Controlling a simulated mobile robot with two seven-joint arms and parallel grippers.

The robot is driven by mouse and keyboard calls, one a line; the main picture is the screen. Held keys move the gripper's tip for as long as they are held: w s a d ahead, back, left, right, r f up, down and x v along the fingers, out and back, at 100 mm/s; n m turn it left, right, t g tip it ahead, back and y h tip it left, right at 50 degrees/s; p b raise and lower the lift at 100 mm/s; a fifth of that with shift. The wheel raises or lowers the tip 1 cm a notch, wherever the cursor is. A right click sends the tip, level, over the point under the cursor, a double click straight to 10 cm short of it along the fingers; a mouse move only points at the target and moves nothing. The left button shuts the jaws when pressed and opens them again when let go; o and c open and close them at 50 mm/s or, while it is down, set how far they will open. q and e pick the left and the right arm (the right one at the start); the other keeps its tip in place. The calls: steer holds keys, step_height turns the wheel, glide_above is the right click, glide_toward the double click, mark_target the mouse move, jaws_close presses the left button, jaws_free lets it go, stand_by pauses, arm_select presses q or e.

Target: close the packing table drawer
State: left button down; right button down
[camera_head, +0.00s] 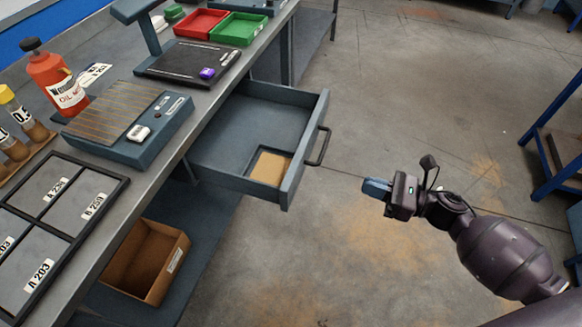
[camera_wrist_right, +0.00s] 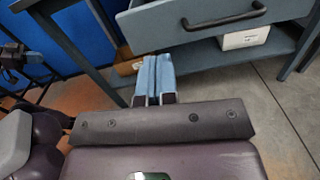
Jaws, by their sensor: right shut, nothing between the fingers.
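The packing table drawer (camera_head: 262,130) is grey-blue and stands pulled out from under the bench in the head view. Its dark bar handle (camera_head: 319,146) is on the front panel. A tan block (camera_head: 270,168) lies in a small tray inside it. The drawer front (camera_wrist_right: 165,27) and its handle (camera_wrist_right: 225,17) also show at the top of the right wrist view. My right gripper (camera_head: 366,187) is shut and empty, to the right of the handle and apart from it. Its blue fingers (camera_wrist_right: 153,78) are together in the wrist view.
The bench top (camera_head: 150,184) holds a scale, a red oil bottle (camera_head: 57,82), a dark framed tray (camera_head: 70,207), and red and green bins (camera_head: 238,29). A cardboard box (camera_head: 146,258) sits on the lower shelf. The floor (camera_head: 400,90) around my right gripper is clear.

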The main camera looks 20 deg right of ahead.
steer(key=f+n, duration=0.1)
glide_toward(299, 169)
steer(key=shift+g, duration=0.3)
steer(key=x, duration=0.4)
steer(key=b+x, duration=0.1)
steer(key=x, duration=0.1)
steer(key=shift+w+r, duration=0.15)
steer(key=shift+r, duration=0.15)
arm_select(q)
steer(key=shift+f, duration=0.3)
arm_select(e)
steer(key=shift+w+a, duration=0.35)
steer(key=shift+a, duration=0.25)
steer(key=shift+a, duration=0.1)
steer(key=b+x, duration=0.2)
steer(key=x, duration=2)
steer(key=shift+a+b, duration=0.15)
steer(key=shift+b, duration=0.15)
steer(key=shift+w+a+r, duration=0.15)
steer(key=shift+w+a, duration=0.15)
steer(key=shift+a, duration=0.05)
arm_select(q)
steer(key=shift+w+d+m, duration=0.5)
steer(key=shift+w, duration=0.05)
arm_select(e)
steer(key=shift+r, duration=0.15)
